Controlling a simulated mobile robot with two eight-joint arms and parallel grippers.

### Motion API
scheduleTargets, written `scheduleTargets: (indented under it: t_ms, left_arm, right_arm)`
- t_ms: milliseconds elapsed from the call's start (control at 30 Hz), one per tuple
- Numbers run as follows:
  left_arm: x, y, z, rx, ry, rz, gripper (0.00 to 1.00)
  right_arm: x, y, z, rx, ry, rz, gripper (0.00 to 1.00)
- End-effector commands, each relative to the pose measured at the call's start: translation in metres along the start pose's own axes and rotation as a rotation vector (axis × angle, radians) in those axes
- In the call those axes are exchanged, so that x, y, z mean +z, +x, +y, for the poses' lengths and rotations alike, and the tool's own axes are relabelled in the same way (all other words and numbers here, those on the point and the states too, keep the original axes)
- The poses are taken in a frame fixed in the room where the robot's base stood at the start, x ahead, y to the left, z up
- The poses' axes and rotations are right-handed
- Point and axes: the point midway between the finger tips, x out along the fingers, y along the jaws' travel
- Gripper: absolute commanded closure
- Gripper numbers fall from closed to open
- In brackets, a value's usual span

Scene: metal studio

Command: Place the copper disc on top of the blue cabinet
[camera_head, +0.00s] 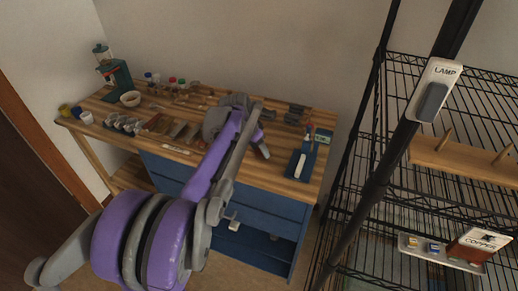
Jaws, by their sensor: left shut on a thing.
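The blue cabinet (272,207) stands under the right part of the wooden workbench, with drawer fronts and a dark opening low down. My left arm reaches up from the lower left across the bench. My left gripper (263,150) is over the right part of the benchtop above the cabinet. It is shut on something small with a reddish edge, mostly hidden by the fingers. I cannot tell for sure that this is the copper disc, and I see no disc elsewhere. My right gripper is not in view.
The wooden benchtop (175,145) holds jars, cups and several small tools. A blue tray (302,165) with a white bottle lies at its right end. On the right, a black wire rack (405,215) holds a "COPPER" sign (480,243) and a "LAMP" switch (434,90).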

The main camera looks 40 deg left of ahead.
Motion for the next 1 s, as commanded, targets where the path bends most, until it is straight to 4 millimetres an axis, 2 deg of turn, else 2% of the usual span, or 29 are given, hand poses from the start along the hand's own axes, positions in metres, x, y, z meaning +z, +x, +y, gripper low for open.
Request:
scheduleTargets:
  t_ms: [200,233,367,667,767,867,1000]
  left_arm:
    - [0.001,0.003,0.0,0.0,0.0,0.0,0.95]
    - [0.001,0.002,0.0,0.0,0.0,0.0,0.37]
    - [0.001,0.002,0.0,0.0,0.0,0.0,0.13]
    - [0.001,0.001,0.0,0.0,0.0,0.0,0.12]
    - [0.0,-0.005,0.0,0.0,-0.001,0.0,0.12]
    - [0.0,-0.02,0.0,-0.001,-0.003,0.001,0.12]
    - [0.0,-0.051,0.0,-0.001,-0.002,0.001,0.12]
  right_arm:
    - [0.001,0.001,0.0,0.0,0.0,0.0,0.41]
    - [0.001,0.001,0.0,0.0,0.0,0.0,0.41]
    - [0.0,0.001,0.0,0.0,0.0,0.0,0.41]
    - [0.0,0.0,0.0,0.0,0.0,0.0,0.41]
    - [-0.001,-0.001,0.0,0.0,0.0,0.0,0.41]
    - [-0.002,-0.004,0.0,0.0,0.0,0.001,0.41]
    - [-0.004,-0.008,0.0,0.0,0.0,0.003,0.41]
